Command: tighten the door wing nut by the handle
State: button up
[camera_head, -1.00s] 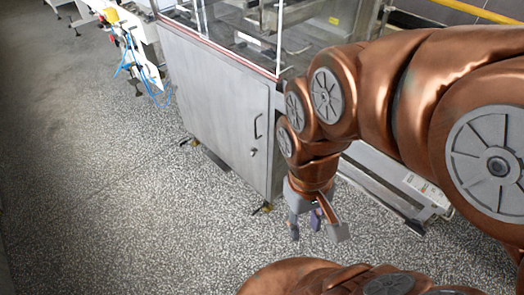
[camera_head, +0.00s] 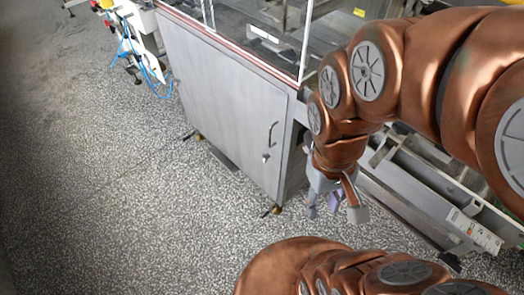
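The cabinet door (camera_head: 215,105) is a closed, brushed-metal panel in the middle of the head view. Its dark bar handle (camera_head: 272,135) is near the right edge. Just below the handle is a small dark fitting, which looks like the wing nut (camera_head: 266,157); it is too small to tell its angle or how tight it is. My gripper (camera_head: 333,207) hangs to the right of and below the wing nut in the picture, apart from the door. Its grey and purple fingers are spread, and I see nothing held between them.
Clear panels (camera_head: 265,30) stand above the cabinet. A low metal frame (camera_head: 430,200) lies to the right, behind my arm. White equipment with blue hoses (camera_head: 140,50) stands at the upper left. The speckled floor (camera_head: 120,210) in front of the door is clear.

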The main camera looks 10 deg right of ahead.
aim_at(266, 156)
jog(key=k, duration=1.2)
jog(key=u, duration=0.65)
jog(key=i, duration=0.9)
jog(key=u, duration=0.85)
